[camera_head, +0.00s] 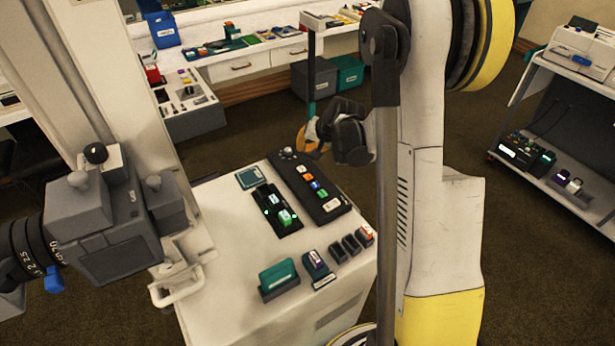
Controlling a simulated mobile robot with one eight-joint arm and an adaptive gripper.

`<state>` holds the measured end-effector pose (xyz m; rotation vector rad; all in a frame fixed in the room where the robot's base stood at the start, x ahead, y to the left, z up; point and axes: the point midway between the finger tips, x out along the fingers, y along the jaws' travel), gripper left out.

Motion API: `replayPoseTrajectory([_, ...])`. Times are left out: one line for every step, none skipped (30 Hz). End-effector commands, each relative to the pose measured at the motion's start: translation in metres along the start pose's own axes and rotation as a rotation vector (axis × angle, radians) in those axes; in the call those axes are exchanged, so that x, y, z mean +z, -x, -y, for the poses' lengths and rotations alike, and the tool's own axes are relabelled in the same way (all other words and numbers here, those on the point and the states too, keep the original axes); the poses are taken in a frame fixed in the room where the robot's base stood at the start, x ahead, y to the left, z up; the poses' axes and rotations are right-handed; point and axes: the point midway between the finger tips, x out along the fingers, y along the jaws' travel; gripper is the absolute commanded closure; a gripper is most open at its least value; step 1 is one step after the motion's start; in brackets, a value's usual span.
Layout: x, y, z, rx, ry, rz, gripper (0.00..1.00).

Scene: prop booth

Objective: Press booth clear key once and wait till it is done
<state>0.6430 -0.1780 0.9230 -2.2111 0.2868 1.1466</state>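The key labels are too small to read, so I cannot tell which is the booth clear key. My gripper (312,136) is above and beyond the far right corner of the cabinet, apart from the panel. It is dark and partly hidden by my arm. I cannot tell whether its fingers are open or shut.
On the white cabinet (232,266) are a green block (278,276), a dark card holder (316,265) and several small dark blocks. A grey camera-like device (105,220) stands at left. Behind are a white desk (270,58) and grey and green bins. A cart (570,115) stands at right.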

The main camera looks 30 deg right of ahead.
Motion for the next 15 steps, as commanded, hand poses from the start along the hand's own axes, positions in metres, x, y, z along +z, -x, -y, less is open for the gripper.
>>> replayPoseTrajectory([0.001, -0.002, -0.001, 0.000, 0.000, 0.000, 1.00])
replayPoseTrajectory([0.002, -0.004, -0.002, 0.000, 0.000, 0.000, 1.00])
replayPoseTrajectory([0.003, -0.006, -0.003, 0.000, 0.000, 0.000, 1.00])
replayPoseTrajectory([0.004, -0.007, -0.004, 0.000, 0.000, 0.000, 1.00])
replayPoseTrajectory([0.005, -0.010, -0.005, 0.000, 0.000, 0.000, 1.00])
replayPoseTrajectory([0.007, -0.013, -0.007, 0.000, 0.000, 0.000, 1.00])
replayPoseTrajectory([0.009, -0.016, -0.008, 0.000, 0.001, 0.000, 1.00])
replayPoseTrajectory([0.010, -0.019, -0.010, 0.000, 0.000, 0.000, 1.00])
replayPoseTrajectory([0.012, -0.023, -0.012, 0.000, 0.001, 0.000, 1.00])
replayPoseTrajectory([0.014, -0.026, -0.014, 0.000, 0.001, 0.000, 1.00])
replayPoseTrajectory([0.016, -0.030, -0.016, 0.000, 0.001, 0.000, 1.00])
replayPoseTrajectory([0.018, -0.034, -0.018, 0.000, 0.000, 0.000, 1.00])
replayPoseTrajectory([0.021, -0.038, -0.020, 0.000, 0.001, 0.000, 1.00])
replayPoseTrajectory([0.023, -0.042, -0.022, 0.000, 0.001, 0.000, 1.00])
replayPoseTrajectory([0.025, -0.046, -0.025, 0.000, 0.001, 0.000, 1.00])
